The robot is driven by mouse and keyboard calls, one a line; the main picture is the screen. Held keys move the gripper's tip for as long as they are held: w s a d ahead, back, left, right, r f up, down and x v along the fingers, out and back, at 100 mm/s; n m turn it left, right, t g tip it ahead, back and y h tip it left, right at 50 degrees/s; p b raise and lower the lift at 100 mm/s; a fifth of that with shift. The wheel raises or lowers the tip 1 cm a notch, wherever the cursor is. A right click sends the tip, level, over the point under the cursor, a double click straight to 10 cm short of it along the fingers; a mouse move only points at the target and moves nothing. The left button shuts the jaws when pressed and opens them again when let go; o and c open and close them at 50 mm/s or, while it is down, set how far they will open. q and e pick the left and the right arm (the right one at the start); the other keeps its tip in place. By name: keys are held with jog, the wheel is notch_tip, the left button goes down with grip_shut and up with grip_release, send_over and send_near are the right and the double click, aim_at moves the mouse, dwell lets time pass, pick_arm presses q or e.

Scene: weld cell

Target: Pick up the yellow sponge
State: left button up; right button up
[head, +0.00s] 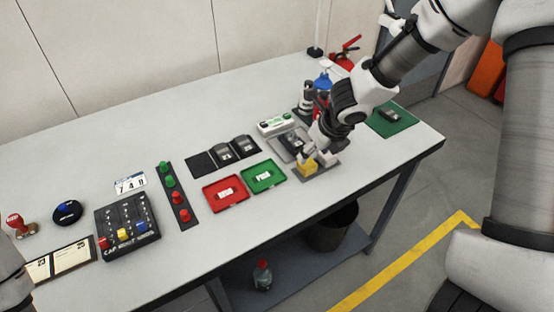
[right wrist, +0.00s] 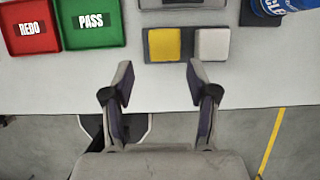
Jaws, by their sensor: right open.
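The yellow sponge (right wrist: 165,44) lies on a dark mat (right wrist: 150,47) near the table's front edge, beside a whitish block (right wrist: 211,44) of similar size. In the head view the sponge (head: 307,168) shows partly, at the tip of my right gripper (head: 318,158). In the right wrist view my right gripper (right wrist: 158,74) is open and empty. Its two fingers point at the mat, with the sponge ahead of the gap, slightly left of the white block. My left gripper is not in view; only part of my left arm shows at the left edge.
A green PASS tray (right wrist: 90,22) and a red REDO tray (right wrist: 30,28) lie left of the mat. A blue bottle (right wrist: 278,5) stands at right.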

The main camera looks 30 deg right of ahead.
aim_at(310, 165)
jog(key=f, duration=0.1)
jog(key=d+f+b, duration=0.1)
jog(key=f, duration=0.1)
jog(key=shift+b, duration=0.3)
jog(key=b+x, duration=0.1)
jog(key=x, duration=0.1)
jog(key=b+x, duration=0.1)
jog(key=x, duration=0.1)
jog(key=shift+w+a+f, duration=0.2)
jog(key=shift+w+a, duration=0.05)
jog(key=shift+w, duration=0.05)
jog(key=shift+d+r, duration=0.1)
jog(key=shift+s, duration=0.1)
jog(key=shift+c, duration=1.4)
jog(key=c, duration=0.4)
